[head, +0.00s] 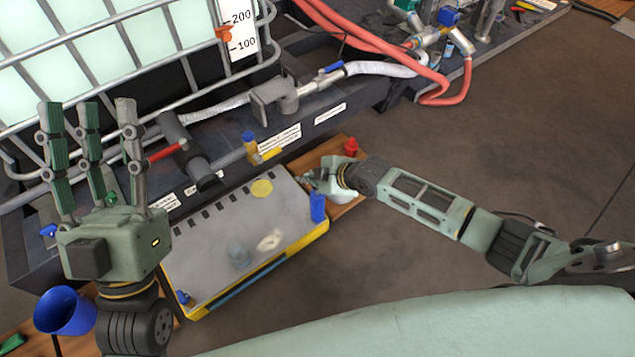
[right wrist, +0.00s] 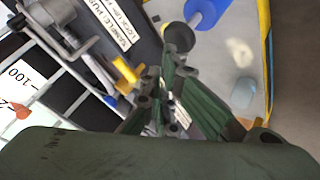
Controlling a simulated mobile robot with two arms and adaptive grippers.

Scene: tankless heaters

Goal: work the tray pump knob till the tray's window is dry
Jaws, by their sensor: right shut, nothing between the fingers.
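The tray (head: 215,225) has a grey top and yellow edges, and a blue strip (head: 262,278) runs along its front side; I cannot tell if this is the window. At the tray's right end stands a blue cylinder (head: 317,207). In the right wrist view the blue cylinder (right wrist: 208,12) ends in a dark round knob (right wrist: 179,37). My right gripper (head: 313,179) is shut and empty, close by the knob; its fingers (right wrist: 165,75) show in the right wrist view. Whether they touch the knob is unclear. My left gripper (head: 88,112) is open, fingers up, left of the tray.
A caged tank (head: 75,75) stands behind. Pipes, a red-handled valve (head: 168,153) and a yellow-and-blue fitting (head: 252,150) lie behind the tray. A red object (head: 351,146) stands on wood beyond my right gripper. A blue cup (head: 65,311) is at lower left. Floor at right is clear.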

